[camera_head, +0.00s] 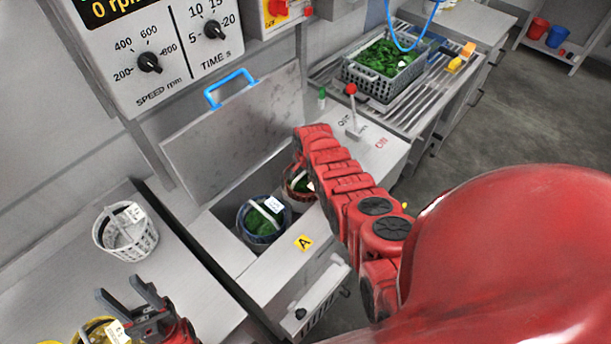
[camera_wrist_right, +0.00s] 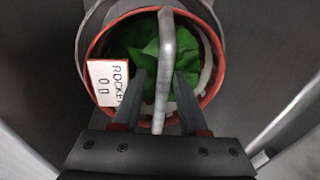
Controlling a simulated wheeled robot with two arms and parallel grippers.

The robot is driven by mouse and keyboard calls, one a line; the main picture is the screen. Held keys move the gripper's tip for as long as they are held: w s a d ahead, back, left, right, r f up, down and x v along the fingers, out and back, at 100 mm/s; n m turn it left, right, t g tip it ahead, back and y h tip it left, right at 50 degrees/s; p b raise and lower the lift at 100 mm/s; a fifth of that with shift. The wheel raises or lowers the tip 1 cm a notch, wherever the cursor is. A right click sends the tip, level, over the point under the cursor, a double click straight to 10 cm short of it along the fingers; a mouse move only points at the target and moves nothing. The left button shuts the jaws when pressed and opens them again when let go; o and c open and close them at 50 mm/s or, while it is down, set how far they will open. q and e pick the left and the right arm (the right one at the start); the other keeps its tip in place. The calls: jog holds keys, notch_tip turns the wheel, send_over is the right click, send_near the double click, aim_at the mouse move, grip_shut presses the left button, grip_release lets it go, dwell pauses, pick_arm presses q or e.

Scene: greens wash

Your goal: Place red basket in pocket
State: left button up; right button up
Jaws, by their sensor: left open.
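The red basket (camera_head: 291,187) shows in the head view inside the open machine, partly hidden by my right arm. In the right wrist view its red rim (camera_wrist_right: 96,112) lies within a grey round ring (camera_wrist_right: 86,32). Green leaves fill it, and a white tag reading "ROCKE..." (camera_wrist_right: 107,82) hangs at its left. The fingers of my right gripper (camera_wrist_right: 160,80) stand apart on either side of the grey basket handle (camera_wrist_right: 165,50), with gaps visible. The right fingertips are hidden in the head view. My left gripper (camera_head: 124,292) is open and empty at the lower left.
A blue-rimmed basket of greens (camera_head: 262,222) sits left of the red one. The machine lid (camera_head: 240,130) stands open behind. A white basket (camera_head: 125,232) and a yellow basket (camera_head: 97,330) stand on the left counter. A grey crate of greens (camera_head: 385,75) sits on the drainer.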

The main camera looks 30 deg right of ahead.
jog(key=r, duration=0.1)
jog(key=r+p, duration=0.1)
jog(key=r, duration=0.1)
jog(key=shift+s+r, duration=0.1)
jog(key=shift+s, duration=0.2)
jog(key=shift+r+b, duration=0.35)
jog(key=shift+r, duration=0.05)
notch_tip(320, 180, up, 8)
jog(key=s+b, duration=0.1)
jog(key=b, duration=0.1)
jog(key=shift+s+a, duration=0.15)
jog(key=shift+a, duration=0.15)
jog(key=shift+f, duration=0.1)
